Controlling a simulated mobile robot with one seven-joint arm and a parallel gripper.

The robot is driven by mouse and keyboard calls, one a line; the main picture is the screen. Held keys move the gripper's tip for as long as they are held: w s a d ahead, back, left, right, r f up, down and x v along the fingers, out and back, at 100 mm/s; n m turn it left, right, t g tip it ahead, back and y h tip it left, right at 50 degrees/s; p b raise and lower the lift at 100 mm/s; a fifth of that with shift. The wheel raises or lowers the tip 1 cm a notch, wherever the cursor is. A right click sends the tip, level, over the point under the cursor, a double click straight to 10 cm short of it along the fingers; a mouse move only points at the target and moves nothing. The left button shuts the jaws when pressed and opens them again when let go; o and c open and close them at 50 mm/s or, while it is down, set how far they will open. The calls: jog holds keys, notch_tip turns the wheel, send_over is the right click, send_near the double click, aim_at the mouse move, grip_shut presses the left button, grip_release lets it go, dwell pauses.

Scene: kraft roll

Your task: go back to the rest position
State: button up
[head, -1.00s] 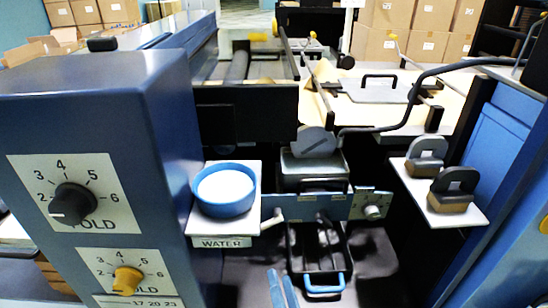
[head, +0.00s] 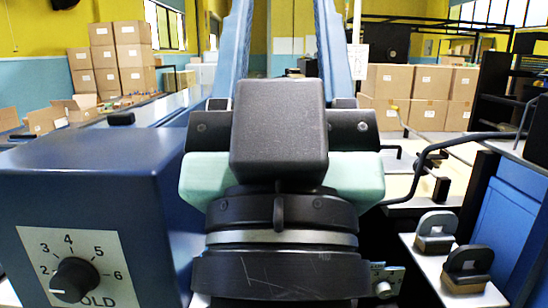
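My gripper (head: 280,22) fills the middle of the head view, raised close to the camera. Its two long blue fingers point up and stand well apart, with the room visible between them and nothing held in the visible gap. The fingertips run past the top edge of the picture. Its black and mint-green hand and wrist hide the centre of the machine, including where the water bowl and the tray with the blue handle showed earlier.
A blue cabinet with a FOLD dial (head: 75,280) stands at left. At right, a white shelf (head: 425,262) carries two dark-handled blocks (head: 435,232) (head: 467,268). A bent black bar (head: 430,160) reaches across above it. Cardboard boxes (head: 425,85) are stacked behind.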

notch_tip(320, 180, up, 16)
jog(key=y+p, duration=0.1)
jog(key=p, duration=1.4)
jog(key=shift+s+a, duration=0.35)
